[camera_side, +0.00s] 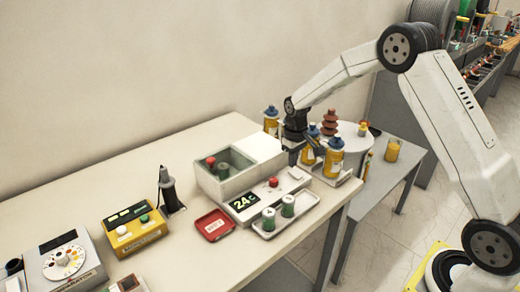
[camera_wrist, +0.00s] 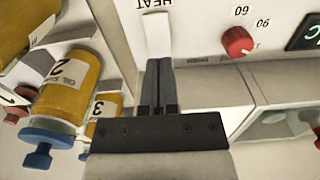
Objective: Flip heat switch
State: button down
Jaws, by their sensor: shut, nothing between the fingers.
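The heat switch (camera_wrist: 158,33) is a white lever under an upside-down "HEAT" label at the top of the wrist view. My gripper (camera_wrist: 159,64) is shut and empty. Its fingertips are right at the near end of the switch; I cannot tell whether they touch it.
A red knob (camera_wrist: 237,42) is right of the switch. Yellow bottles with blue caps (camera_side: 333,158) stand close beside my gripper; bottle "2" (camera_wrist: 68,85) is at left in the wrist view. A tray (camera_side: 268,229) with two green cylinders is in front of the unit.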

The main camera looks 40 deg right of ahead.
aim_at(293, 173)
jog(key=shift+f, duration=1.1)
dwell(1.0)
jog(key=shift+r, duration=3.5)
jog(key=shift+s+a, duration=0.1)
jog(key=shift+s+a+r, duration=0.1)
jog(key=shift+s+a, duration=0.05)
jog(key=s+a+t, duration=0.1)
jog(key=s+a, duration=0.3)
jog(key=s, duration=0.6)
jog(key=s+a+t, duration=0.1)
jog(key=s+a, duration=0.4)
jog(key=s, duration=0.6)
jog(key=shift+s+t, duration=0.15)
jog(key=shift+t, duration=0.15)
